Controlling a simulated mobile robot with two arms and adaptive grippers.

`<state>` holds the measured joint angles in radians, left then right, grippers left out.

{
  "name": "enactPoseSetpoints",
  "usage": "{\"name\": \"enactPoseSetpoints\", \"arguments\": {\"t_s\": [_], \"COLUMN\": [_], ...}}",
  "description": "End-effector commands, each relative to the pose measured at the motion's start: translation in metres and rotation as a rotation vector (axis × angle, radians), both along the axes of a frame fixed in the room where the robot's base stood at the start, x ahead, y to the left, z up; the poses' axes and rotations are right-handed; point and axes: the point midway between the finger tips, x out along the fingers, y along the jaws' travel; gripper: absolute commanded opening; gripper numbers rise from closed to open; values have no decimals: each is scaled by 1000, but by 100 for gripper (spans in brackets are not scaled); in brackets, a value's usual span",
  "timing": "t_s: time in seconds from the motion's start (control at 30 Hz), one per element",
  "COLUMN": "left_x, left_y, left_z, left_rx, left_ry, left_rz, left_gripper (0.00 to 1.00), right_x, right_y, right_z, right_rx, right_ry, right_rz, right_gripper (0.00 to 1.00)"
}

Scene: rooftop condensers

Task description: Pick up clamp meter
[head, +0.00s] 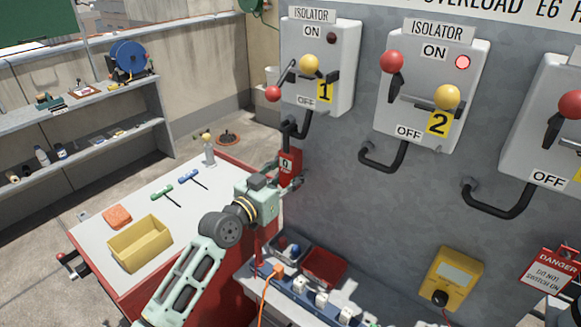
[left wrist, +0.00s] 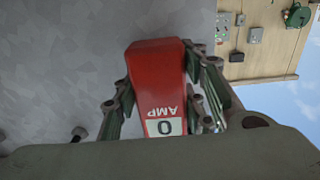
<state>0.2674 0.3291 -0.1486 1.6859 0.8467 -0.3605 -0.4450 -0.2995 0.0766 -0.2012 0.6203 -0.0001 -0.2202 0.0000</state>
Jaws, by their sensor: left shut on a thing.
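The clamp meter (head: 289,163) is a red block-shaped tool with a small white display reading 0. It is held upright in front of the grey panel, above the right end of the red bench. My left gripper (head: 294,182) is shut on it. In the left wrist view the clamp meter (left wrist: 158,82) sits between the two fingers of my left gripper (left wrist: 165,105), with AMP and 0 showing upside down. Part of its lower body is hidden by the gripper. My right gripper is not in view.
Isolator boxes 1 (head: 320,65) and 2 (head: 432,85) with levers are on the grey panel (head: 370,215) close by. A red tray (head: 325,266) lies below the panel.

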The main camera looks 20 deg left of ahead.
Motion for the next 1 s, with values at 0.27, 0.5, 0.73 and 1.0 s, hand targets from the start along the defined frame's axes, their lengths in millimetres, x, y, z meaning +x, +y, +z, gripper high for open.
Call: {"name": "enactPoseSetpoints", "arguments": {"t_s": [0.27,0.5,0.73,1.0], "left_x": [0,0,0,-17], "left_y": [0,0,0,7], "left_z": [0,1,12,33], "left_rx": [0,0,0,2], "left_ry": [0,-2,-5,-2], "left_rz": [0,0,0,1], "left_gripper": [8,6,6,6], "right_x": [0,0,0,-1], "right_y": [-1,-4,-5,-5], "right_z": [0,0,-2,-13], "right_rx": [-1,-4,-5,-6], "right_ry": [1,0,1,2], "right_rz": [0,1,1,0], "right_gripper": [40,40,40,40]}}
